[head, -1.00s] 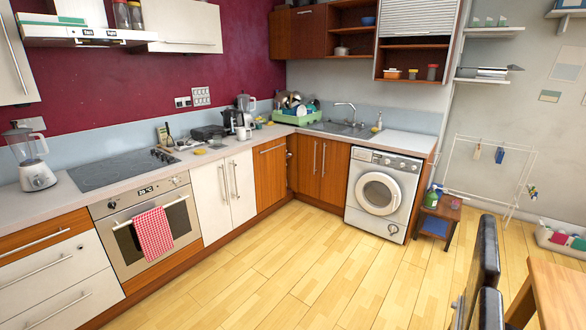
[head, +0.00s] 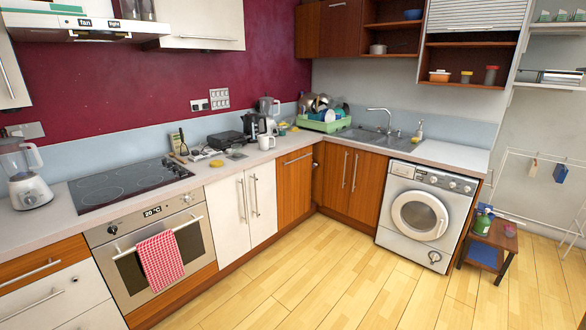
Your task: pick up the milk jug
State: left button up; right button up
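A small white jug (head: 266,142), which looks like the milk jug, stands upright on the counter (head: 225,171) near the corner. It is close to the counter's front edge, in front of a black kettle (head: 254,126). It is small in the head view, so its handle and spout are hard to make out. Neither of my grippers is in view.
A blender (head: 269,107), a black toaster (head: 226,139) and a green dish rack (head: 325,125) with dishes share the counter. The hob (head: 130,184) is to the left. The wooden floor (head: 310,275) before the cabinets is clear. A small stool (head: 490,242) stands right of the washing machine (head: 419,216).

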aim_at(262, 139)
jog(key=i+z, duration=0.15)
jog(key=i, duration=0.35)
jog(key=i+j+z, duration=0.2)
jog(key=i, duration=0.3)
jog(key=i+z, duration=0.2)
jog(key=i, duration=0.7)
jog(key=i+l+u, duration=0.2)
jog(key=i, duration=0.7)
jog(key=i+u, duration=0.45)
jog(key=i, duration=0.15)
jog(key=i+l+u, duration=0.3)
jog(key=i+u, duration=0.15)
jog(key=i, duration=0.1)
